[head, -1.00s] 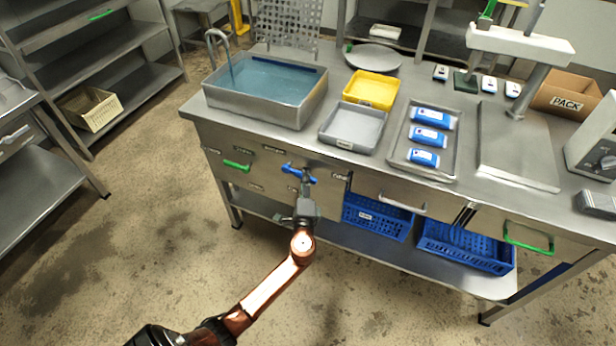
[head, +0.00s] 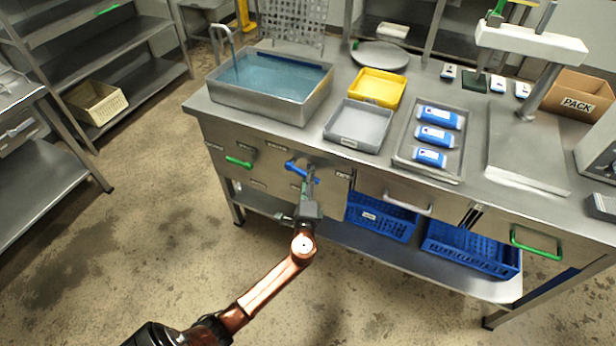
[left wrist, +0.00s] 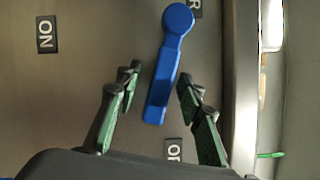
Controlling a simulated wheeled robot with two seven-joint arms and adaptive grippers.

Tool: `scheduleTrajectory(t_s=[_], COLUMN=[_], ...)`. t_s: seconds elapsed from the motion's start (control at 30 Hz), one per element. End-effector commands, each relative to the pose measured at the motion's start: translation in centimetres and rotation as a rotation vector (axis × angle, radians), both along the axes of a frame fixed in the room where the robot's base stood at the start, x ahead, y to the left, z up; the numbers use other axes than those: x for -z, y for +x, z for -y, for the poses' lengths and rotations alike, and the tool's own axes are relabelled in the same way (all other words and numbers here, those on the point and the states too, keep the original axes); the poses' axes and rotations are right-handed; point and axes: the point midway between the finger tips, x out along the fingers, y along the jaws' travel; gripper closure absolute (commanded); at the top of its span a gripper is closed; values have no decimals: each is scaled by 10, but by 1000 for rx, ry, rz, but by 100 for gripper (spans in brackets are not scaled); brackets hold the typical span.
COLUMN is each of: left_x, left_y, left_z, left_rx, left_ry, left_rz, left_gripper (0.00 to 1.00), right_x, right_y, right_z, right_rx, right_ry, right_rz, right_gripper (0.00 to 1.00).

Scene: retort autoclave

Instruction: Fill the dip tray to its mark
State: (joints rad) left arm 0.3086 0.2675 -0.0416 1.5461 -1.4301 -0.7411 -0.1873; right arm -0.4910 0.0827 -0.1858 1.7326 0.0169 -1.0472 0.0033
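A steel basin (head: 262,108) of blue water, which I take for the dip tray, stands at the bench's back left. The water lies below the rim; a dark blue band runs along the far inner wall. A tap (head: 222,42) stands over its left corner. A blue lever (head: 302,171) sits on the front panel below the bench top. My left gripper (head: 309,188) is at this lever. In the left wrist view, its green fingers (left wrist: 158,88) are open, one on each side of the blue lever's lower end (left wrist: 160,85), with gaps visible. My right gripper is out of view.
A grey tray (head: 345,137), a yellow tray (head: 400,82) and a steel tray (head: 405,170) with blue packs stand right of the basin. "ON" (left wrist: 46,35) and a partly hidden label (left wrist: 173,150) mark the panel. Blue crates (head: 375,222) sit on the lower shelf.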

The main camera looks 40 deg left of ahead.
Motion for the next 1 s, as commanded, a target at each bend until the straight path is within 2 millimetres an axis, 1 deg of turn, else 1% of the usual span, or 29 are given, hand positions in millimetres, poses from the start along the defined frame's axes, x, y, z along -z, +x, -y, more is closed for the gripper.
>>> scheduleTrajectory(t_s=[0.2,0.33,0.47,0.7,0.83,1.0], left_x=[0,1,5,10,12,13], left_y=[-1,-10,-29,-70,-86,-96], left_z=[1,7,20,49,60,67], left_rx=[0,1,1,0,0,0], left_ry=[1,1,-3,-1,-1,-1], left_rz=[1,1,-1,-2,-1,-1], left_gripper=[65,65,65,65,65,65], right_x=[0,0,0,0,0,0], right_y=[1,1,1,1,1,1], right_z=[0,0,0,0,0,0], right_rx=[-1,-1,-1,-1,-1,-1], right_ry=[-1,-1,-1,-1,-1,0], right_rz=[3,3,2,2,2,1], right_gripper=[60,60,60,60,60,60])
